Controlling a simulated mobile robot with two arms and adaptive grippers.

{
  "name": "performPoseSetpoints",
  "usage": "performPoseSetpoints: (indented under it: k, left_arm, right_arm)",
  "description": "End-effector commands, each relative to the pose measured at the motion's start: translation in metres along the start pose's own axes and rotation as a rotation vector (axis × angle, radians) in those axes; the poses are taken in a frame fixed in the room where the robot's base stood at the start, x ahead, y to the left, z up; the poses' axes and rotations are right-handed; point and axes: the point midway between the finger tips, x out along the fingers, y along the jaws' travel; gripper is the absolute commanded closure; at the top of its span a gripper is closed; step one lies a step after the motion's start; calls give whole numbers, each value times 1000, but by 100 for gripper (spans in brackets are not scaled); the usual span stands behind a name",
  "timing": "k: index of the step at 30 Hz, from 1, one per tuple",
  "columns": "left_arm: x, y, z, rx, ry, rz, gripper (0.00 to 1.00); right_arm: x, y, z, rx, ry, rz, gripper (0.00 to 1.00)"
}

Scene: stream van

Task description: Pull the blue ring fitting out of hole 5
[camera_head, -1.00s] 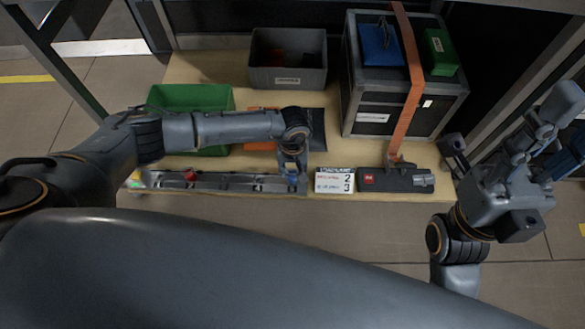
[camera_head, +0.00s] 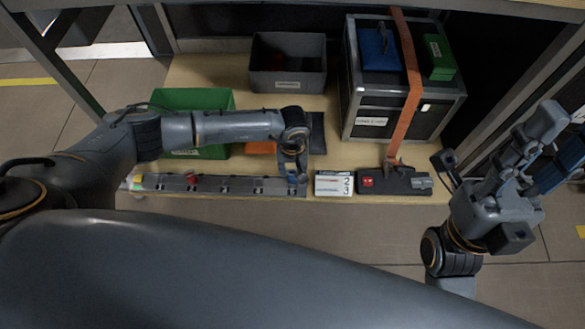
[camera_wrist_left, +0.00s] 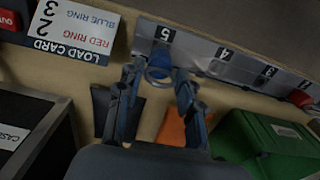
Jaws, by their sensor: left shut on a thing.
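The blue ring fitting (camera_wrist_left: 159,68) is at the end of the grey rail (camera_wrist_left: 200,55) marked 5 in the left wrist view. In the head view a little of the blue fitting (camera_head: 292,181) shows at the rail's right end. My left gripper (camera_head: 291,172) reaches down over it. Its two fingers (camera_wrist_left: 159,82) are on either side of the ring and shut on it. The fitting's lower part and hole 5 are hidden, so I cannot tell how deep it sits. My right gripper (camera_head: 530,140) is raised at the right, away from the rail; its jaw opening is unclear.
A red fitting (camera_head: 191,179) is near the rail's left end. A load card (camera_head: 334,184) and a dark device (camera_head: 395,181) stand right of the rail. Behind are a green bin (camera_head: 190,98), a grey bin (camera_head: 287,80) and a strapped case (camera_head: 375,121).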

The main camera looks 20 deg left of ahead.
Motion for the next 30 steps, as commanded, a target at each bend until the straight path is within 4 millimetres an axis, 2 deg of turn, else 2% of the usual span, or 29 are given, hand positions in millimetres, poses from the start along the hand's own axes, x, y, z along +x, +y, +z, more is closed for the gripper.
performPoseSetpoints:
  k: [8,21,30]
  left_arm:
    - [-4,0,0,0,1,1,100]
    - [-30,0,0,-1,0,0,100]
    - [-30,0,0,0,0,0,100]
  right_arm:
    - [3,0,-1,0,-1,0,60]
    - [23,0,-5,0,12,-4,60]
    - [24,-1,-6,0,15,-5,60]
